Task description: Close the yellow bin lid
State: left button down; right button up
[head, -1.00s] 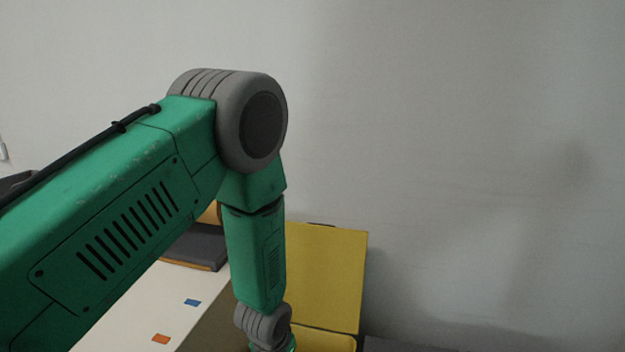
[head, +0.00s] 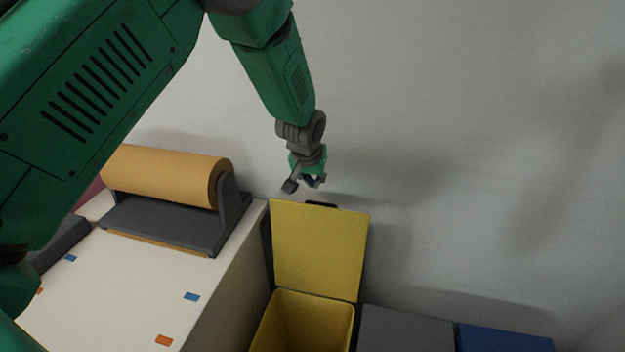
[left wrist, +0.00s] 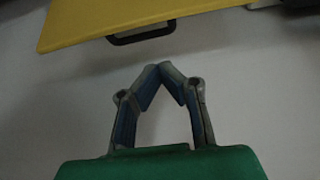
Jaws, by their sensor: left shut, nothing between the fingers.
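The yellow bin (head: 303,322) stands on the floor near the wall, its inside visible from above. Its yellow lid (head: 320,248) is raised upright at the back, with a dark handle (head: 321,204) on its top edge. In the left wrist view the lid (left wrist: 130,14) and its black handle (left wrist: 141,36) lie beyond the fingertips, apart from them. My left gripper (head: 309,184) is just above the lid's top edge, near the wall, and its fingertips meet with nothing between them in the left wrist view (left wrist: 160,70). My right gripper is not in view.
A white table (head: 110,290) with small blue and orange marks stands left of the bin. It carries a roll of brown paper (head: 165,176) in a dark holder (head: 170,228). A grey bin (head: 405,330) and a blue bin (head: 503,340) stand to the right. The wall is close behind.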

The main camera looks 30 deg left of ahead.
aim_at(315, 194)
pick_arm(q)
jog(key=x, duration=0.5)
jog(key=a+x, duration=0.1)
jog(key=x, duration=0.2)
jog(key=shift+s+a, duration=0.1)
jog(key=shift+d+r, duration=0.1)
jog(key=shift+d, duration=0.25)
